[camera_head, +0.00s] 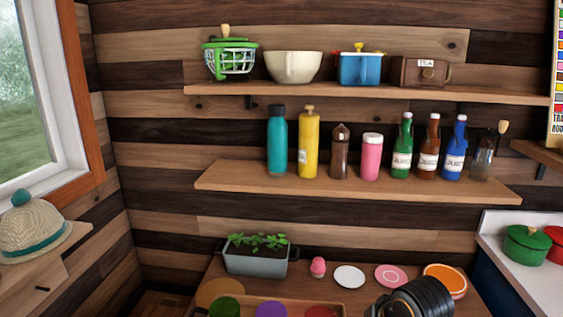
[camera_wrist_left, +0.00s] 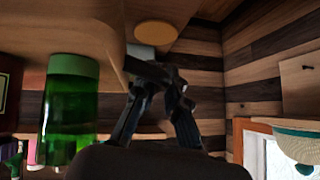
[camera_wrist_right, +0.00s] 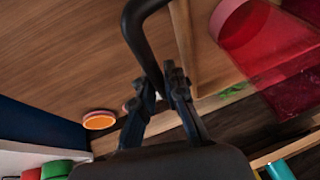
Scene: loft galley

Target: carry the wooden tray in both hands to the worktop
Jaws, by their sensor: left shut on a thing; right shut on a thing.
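The wooden tray (camera_head: 248,298) shows at the bottom edge of the head view, with green, purple and red round items on it; its near part is cut off. My left gripper (camera_wrist_left: 157,88) is shut on a dark tray handle (camera_wrist_left: 147,71), beside a green glass (camera_wrist_left: 70,110) on the tray. My right gripper (camera_wrist_right: 167,82) is shut on the curved black handle (camera_wrist_right: 143,38) at the other side, near a red glass (camera_wrist_right: 270,55). A brown wooden surface (camera_head: 325,258) lies beyond the tray in the head view.
On the wooden surface are a grey planter (camera_head: 256,263), a pink item (camera_head: 318,267), a white plate (camera_head: 349,277), a pink plate (camera_head: 391,277) and an orange plate (camera_head: 445,279). A white counter (camera_head: 520,262) with pots stands right. Two loaded shelves hang behind.

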